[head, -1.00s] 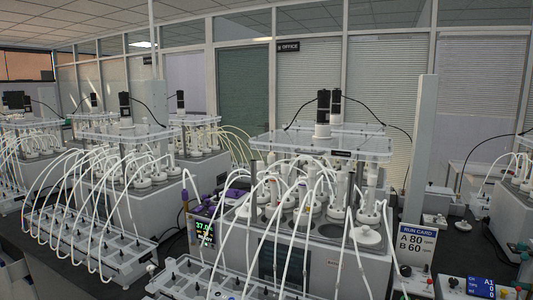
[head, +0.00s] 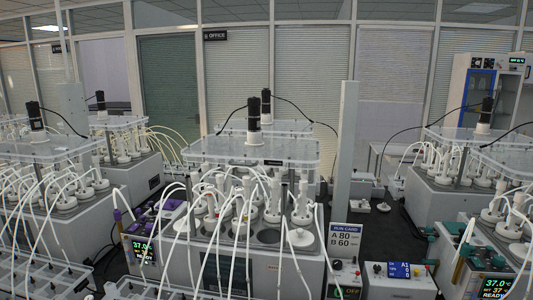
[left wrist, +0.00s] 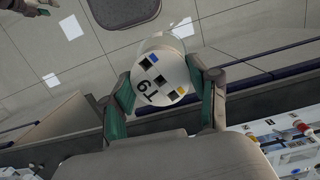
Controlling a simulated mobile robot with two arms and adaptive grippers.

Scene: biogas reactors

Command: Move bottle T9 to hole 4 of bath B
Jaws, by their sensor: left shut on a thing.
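Bottle T9 (left wrist: 160,78) shows in the left wrist view as a white round top with a black "T9" and small black, blue and yellow squares. My left gripper (left wrist: 163,90) is shut on it, with a green-padded finger on each side. Its lower body is mostly hidden. A small part with a green tip at the top left of that view may be my right gripper (left wrist: 38,8); its jaws are unclear. Neither gripper shows in the head view. A central bath (head: 215,258) and a right bath (head: 432,205) are in the head view; I cannot read which is B.
The central bath has dark, open-looking holes (head: 268,237) at its front and a white disc (head: 300,238) at the front right. White tubes arch over its front. A run card (head: 345,241) and control boxes (head: 398,279) stand between the baths. Tiled floor lies below the bottle.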

